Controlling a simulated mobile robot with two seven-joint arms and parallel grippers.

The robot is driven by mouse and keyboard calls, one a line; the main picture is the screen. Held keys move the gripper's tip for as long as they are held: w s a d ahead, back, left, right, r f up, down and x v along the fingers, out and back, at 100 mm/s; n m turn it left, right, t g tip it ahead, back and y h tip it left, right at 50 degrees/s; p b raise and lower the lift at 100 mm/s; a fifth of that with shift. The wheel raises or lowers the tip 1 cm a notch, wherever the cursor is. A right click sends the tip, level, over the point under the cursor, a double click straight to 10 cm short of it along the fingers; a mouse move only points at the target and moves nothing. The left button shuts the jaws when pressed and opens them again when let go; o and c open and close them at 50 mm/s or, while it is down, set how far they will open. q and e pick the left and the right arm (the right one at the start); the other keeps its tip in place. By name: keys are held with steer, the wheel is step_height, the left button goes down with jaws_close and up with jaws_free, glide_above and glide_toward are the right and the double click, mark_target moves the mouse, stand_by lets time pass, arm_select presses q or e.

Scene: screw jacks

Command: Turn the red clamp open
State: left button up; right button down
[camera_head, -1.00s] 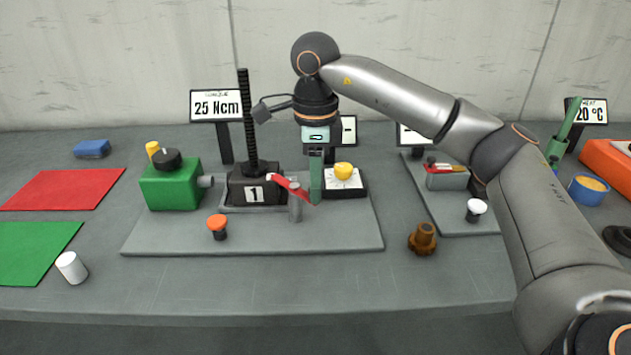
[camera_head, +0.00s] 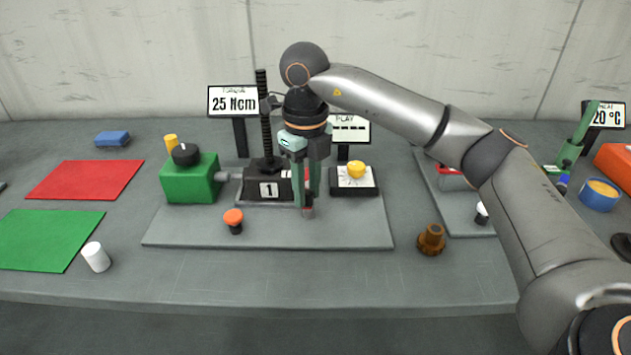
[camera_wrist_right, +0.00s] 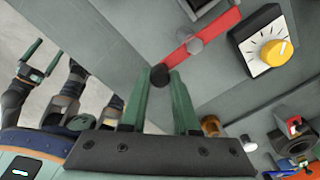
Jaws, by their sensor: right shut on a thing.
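The red clamp (camera_wrist_right: 216,33) is a flat red lever on a grey post, with a dark knob (camera_wrist_right: 159,76) at its end. In the head view it is mostly hidden behind my right gripper (camera_head: 308,205), and only bits of red show. My right gripper points down at the front of the grey plate and is shut on the clamp's knob end. In the right wrist view its green fingertips (camera_wrist_right: 161,76) are on both sides of the knob.
The jack marked 1 (camera_head: 268,190) stands just left of my right gripper on the grey plate (camera_head: 200,236). An orange button (camera_head: 233,217) is in front, and a yellow dial (camera_head: 356,169) is to the right. A brown part (camera_head: 431,239) stands on the table beyond the plate.

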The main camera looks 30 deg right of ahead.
arm_select(q)
steer(key=r+p, duration=0.1)
steer(key=a+p, duration=0.1)
steer(key=shift+s+a+r+p, duration=0.2)
steer(key=shift+s+r+p, duration=0.1)
steer(key=shift+s+r, duration=0.1)
arm_select(e)
steer(key=w+m, duration=0.1)
steer(key=m, duration=0.2)
steer(key=w+a+m, duration=0.1)
steer(key=m, duration=0.2)
steer(key=w+a+m, duration=0.1)
steer(key=m, duration=0.2)
steer(key=shift+w+a, duration=0.2)
steer(key=shift+w, duration=0.05)
arm_select(q)
steer(key=shift+s+f, duration=0.1)
arm_select(e)
steer(key=shift+r, duration=0.1)
steer(key=c, duration=0.7)
jaws_free()
steer(key=shift+o, duration=0.2)
arm_select(q)
steer(key=shift+r+p, duration=0.45)
steer(key=shift+r, duration=0.05)
arm_select(e)
step_height(320, 180, up, 12)
steer(key=shift+r, duration=0.2)
